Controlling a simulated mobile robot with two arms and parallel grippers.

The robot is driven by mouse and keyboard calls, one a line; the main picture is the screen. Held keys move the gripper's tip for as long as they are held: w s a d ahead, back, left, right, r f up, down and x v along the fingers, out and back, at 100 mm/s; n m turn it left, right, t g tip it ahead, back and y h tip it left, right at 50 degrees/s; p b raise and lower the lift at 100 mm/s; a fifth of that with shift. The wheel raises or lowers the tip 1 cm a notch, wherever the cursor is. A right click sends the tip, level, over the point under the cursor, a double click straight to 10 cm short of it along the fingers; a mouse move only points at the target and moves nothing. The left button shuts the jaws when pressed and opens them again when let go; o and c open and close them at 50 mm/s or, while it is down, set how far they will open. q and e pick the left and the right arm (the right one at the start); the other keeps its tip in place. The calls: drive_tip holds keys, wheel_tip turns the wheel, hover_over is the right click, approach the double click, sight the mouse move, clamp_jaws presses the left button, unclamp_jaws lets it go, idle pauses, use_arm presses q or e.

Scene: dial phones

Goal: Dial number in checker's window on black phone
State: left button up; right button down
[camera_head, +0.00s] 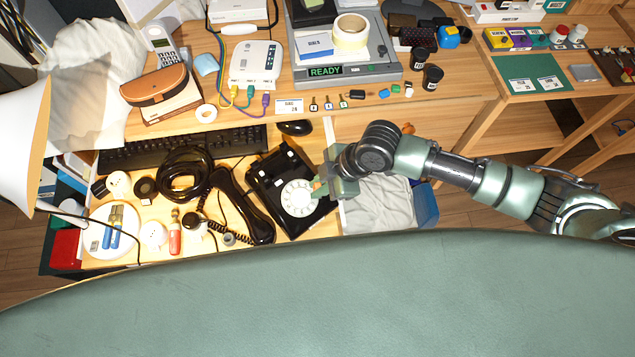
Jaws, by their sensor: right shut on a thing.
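The black phone (273,170) sits on the lower desk surface, with a white rotary dial (297,198) facing up. Its handset (240,205) lies off the phone to the left, with a coiled cord. My right gripper (318,189) is at the right edge of the dial, with its jaws shut there; the exact contact is hidden by the fingers. The checker (385,72) is a grey box at the back with a green lit "READY" strip (326,71). A white card (313,45) on it bears small print I cannot read surely. My left gripper is not in view.
A black keyboard (185,148) and a mouse (294,127) lie behind the phone. A coiled black cable (184,174) and a plate of tools (112,227) lie left. A tape roll (350,33) sits on the checker. Grey cloth (385,205) is right of the phone.

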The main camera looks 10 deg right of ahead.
idle(0.3)
drive_tip(key=shift+s+a+f+p, duration=0.1)
drive_tip(key=shift+s+p, duration=0.5)
drive_tip(key=shift+s, duration=0.35)
drive_tip(key=shift+s+f, duration=0.15)
drive_tip(key=shift+s, duration=0.2)
drive_tip(key=shift+w+a+f, duration=0.1)
drive_tip(key=shift+f, duration=0.1)
drive_tip(key=shift+w+a+f+b, duration=0.1)
drive_tip(key=shift+w+f+b, duration=0.1)
drive_tip(key=shift+f+b, duration=0.15)
drive_tip(key=shift+p, duration=0.35)
drive_tip(key=shift+w+a+f, duration=0.1)
drive_tip(key=shift+w+f, duration=0.05)
drive_tip(key=shift+f, duration=0.35)
